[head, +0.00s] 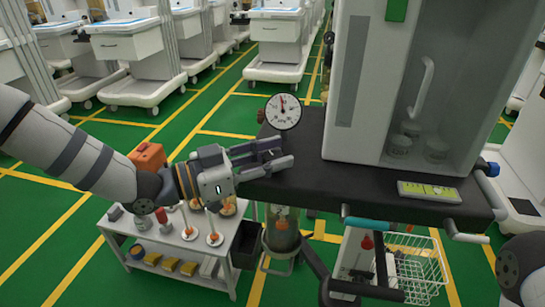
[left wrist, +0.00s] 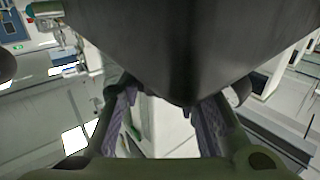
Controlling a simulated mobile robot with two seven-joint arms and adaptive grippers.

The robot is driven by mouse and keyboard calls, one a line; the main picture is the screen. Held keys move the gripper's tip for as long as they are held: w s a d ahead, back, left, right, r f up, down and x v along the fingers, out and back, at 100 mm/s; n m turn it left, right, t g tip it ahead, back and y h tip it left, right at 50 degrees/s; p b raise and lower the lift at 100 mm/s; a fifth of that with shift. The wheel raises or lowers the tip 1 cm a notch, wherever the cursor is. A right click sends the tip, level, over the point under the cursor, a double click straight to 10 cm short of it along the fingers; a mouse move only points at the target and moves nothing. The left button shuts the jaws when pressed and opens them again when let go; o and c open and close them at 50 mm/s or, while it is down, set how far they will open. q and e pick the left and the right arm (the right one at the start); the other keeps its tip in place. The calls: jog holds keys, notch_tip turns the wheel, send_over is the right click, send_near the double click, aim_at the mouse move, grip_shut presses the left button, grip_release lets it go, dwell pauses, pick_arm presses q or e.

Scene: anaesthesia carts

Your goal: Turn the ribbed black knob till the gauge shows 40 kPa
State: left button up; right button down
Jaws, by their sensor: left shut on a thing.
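The gauge (head: 283,111) is a round white dial at the left end of the dark cart top. Its red needle points nearly straight up, slightly left; the figures are too small to read. My left gripper (head: 280,154) reaches in from the left just below the gauge, with its fingers around something dark at the edge of the cart top. This fits the ribbed black knob, mostly hidden by the fingers; its ribs cannot be made out. In the left wrist view, both fingers of the left gripper (left wrist: 165,120) lie under a large dark surface. My right gripper is out of view.
A low white trolley (head: 165,240) with several small items stands below my left arm. A white wire basket (head: 415,265) hangs at the lower right.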

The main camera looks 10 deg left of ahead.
pick_arm(q)
jog(key=shift+f, duration=0.15)
dwell(0.3)
jog(key=o, duration=1.2)
jog(key=v, duration=1.2)
jog(key=shift+w+a, duration=0.1)
